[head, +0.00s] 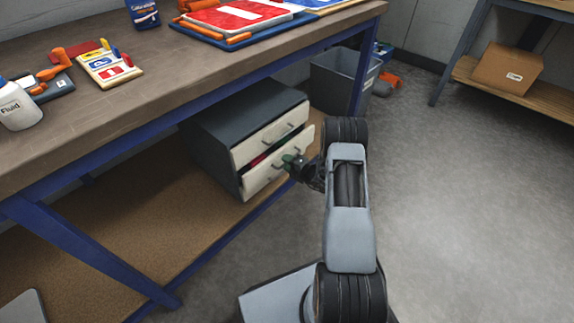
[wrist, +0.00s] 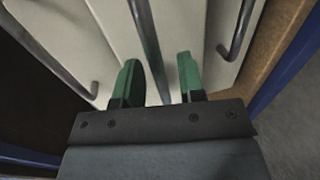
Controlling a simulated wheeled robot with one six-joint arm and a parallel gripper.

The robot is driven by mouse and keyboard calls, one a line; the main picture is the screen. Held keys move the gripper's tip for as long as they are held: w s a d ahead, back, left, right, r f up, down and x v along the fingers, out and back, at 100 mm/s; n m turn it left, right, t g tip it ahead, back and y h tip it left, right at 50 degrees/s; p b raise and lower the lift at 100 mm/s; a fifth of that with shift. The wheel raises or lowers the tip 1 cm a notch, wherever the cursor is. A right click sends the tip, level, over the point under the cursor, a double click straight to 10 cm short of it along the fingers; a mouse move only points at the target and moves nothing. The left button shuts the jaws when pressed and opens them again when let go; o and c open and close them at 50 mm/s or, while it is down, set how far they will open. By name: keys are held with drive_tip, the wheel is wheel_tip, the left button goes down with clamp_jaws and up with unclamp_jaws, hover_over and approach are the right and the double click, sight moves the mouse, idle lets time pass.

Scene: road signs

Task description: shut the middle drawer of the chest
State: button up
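The dark grey chest (head: 212,148) stands on the shelf under the workbench, with pale drawer fronts. The top drawer (head: 262,140) looks shut. The middle drawer (head: 259,180) stands partly out, with red and green contents showing in the gap above its front. The bottom drawer cannot be made out in the head view. My gripper (head: 292,162) is at the middle drawer's front. In the wrist view its green fingers (wrist: 158,68) are apart, with the middle drawer's bar handle (wrist: 149,45) running between them. Clear space shows beside the handle; contact is unclear.
The workbench (head: 150,65) overhangs the chest, with a blue leg (head: 365,66) behind my arm. A grey bin (head: 334,76) stands beyond the chest. The floor (head: 470,190) to the right is clear. A cardboard box (head: 505,68) sits on a far shelf.

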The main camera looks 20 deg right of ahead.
drive_tip(key=shift+w+a, duration=0.1)
drive_tip(key=shift+w, duration=0.2)
clamp_jaws()
idle(0.5)
